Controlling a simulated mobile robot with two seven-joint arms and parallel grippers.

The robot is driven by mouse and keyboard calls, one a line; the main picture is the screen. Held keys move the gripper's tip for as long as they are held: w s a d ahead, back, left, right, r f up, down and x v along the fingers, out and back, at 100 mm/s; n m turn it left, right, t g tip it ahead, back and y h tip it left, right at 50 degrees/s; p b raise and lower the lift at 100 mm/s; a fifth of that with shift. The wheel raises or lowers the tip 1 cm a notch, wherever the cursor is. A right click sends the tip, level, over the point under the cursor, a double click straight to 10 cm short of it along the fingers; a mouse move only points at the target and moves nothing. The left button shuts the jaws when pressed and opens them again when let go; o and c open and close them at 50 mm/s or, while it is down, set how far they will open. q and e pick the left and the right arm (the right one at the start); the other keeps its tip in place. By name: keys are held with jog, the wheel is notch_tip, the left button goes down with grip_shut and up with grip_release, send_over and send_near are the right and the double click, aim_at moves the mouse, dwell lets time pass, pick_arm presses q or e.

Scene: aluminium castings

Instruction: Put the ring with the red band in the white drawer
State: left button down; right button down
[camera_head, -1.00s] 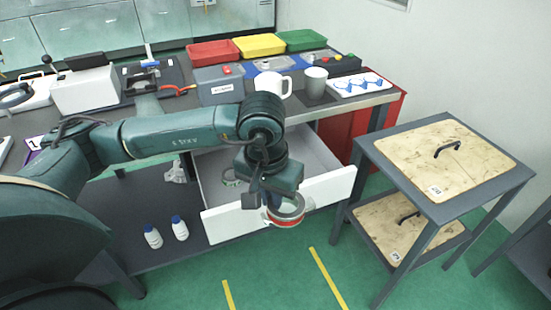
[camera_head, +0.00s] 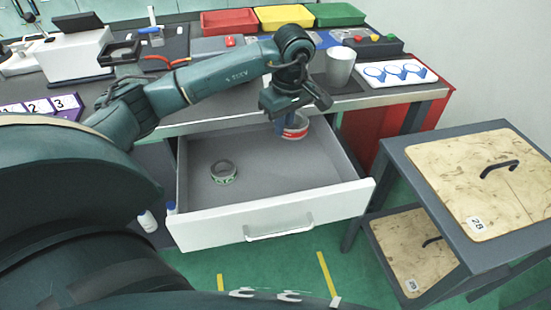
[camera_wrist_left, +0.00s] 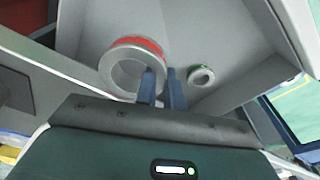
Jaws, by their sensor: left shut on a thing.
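The ring with the red band (camera_head: 296,126) hangs from my left gripper (camera_head: 284,122), over the back right part of the open white drawer (camera_head: 270,215). My left gripper is shut on the ring's wall, with its fingers pointing down. In the left wrist view the red-banded ring (camera_wrist_left: 113,66) shows at the fingertips of the gripper (camera_wrist_left: 162,75). I cannot tell whether the ring touches the drawer floor. A second ring with a green band (camera_head: 223,172) lies on the drawer floor at the left. My right gripper is not in view.
The bench top above the drawer carries a grey mug (camera_head: 340,66), a white board with blue rings (camera_head: 393,73) and coloured trays (camera_head: 229,21). A side table (camera_head: 440,180) with wooden panels stands at the right. The drawer's middle and front floor are clear.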

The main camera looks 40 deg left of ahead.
pick_arm(q)
send_over(281, 174)
jog(key=f, duration=1)
jog(key=shift+d, duration=0.25)
notch_tip(281, 174, down, 4)
jog(key=shift+r+b, duration=0.1)
jog(key=shift+b, duration=0.25)
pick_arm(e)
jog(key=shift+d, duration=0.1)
pick_arm(q)
jog(key=shift+f, duration=0.2)
jog(key=c, duration=1.5)
grip_release()
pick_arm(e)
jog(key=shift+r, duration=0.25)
pick_arm(q)
jog(key=shift+r, duration=0.5)
jog(key=r, duration=0.3)
jog(key=d+r, duration=0.1)
jog(key=r, duration=0.7)
jog(key=shift+s+d+r+p, duration=0.15)
jog(key=shift+s+p, duration=0.05)
jog(key=shift+p, duration=0.15)
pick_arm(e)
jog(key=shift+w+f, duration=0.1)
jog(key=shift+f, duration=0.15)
